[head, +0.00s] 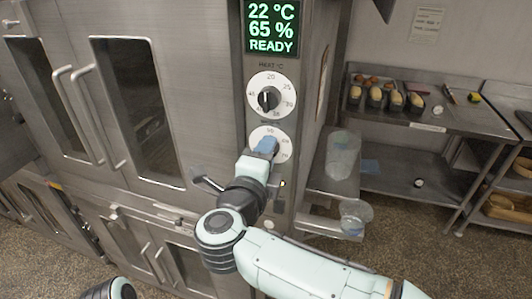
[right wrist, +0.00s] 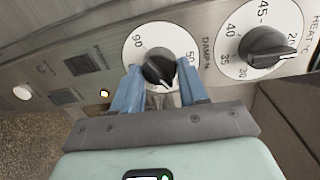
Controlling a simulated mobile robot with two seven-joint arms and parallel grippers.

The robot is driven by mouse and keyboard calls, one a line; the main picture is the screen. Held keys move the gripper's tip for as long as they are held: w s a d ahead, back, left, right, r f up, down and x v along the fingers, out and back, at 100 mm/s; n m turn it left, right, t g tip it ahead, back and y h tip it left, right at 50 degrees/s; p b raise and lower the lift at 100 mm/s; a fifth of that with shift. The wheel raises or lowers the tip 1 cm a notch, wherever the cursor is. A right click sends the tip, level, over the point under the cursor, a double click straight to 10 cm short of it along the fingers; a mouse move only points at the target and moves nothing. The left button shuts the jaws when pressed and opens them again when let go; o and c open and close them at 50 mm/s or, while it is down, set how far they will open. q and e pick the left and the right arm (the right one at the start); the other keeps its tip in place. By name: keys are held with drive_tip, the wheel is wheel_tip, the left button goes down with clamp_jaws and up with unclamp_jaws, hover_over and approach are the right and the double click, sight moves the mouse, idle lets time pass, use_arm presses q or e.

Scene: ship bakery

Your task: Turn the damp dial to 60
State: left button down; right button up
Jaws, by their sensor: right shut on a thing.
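The damp dial (head: 257,131) is the lower white dial on the oven's control column in the head view, mostly covered by my right gripper (head: 266,147). In the right wrist view its white face (right wrist: 137,47) and black knob (right wrist: 158,66) show, with the word DAMP beside it. My right gripper (right wrist: 160,88) has one blue finger on each side of the knob and is shut on it. The display (head: 271,27) reads 22 °C, 65 % and READY. My left gripper is not in view.
The heat dial (head: 270,97) sits just above the damp dial. Oven doors with long handles (head: 95,115) are at left. A metal table (head: 440,118) with filled loaf tins stands at right. Clear containers (head: 343,153) stand on a low shelf beside the oven.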

idle(0.3)
drive_tip(key=o, duration=1.1)
drive_tip(key=shift+c, duration=0.2)
drive_tip(key=shift+s+a, duration=0.1)
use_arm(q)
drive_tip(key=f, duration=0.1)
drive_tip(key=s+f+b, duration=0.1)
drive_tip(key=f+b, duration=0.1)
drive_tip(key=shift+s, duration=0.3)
use_arm(e)
drive_tip(key=v, duration=1.3)
drive_tip(key=shift+s, duration=0.1)
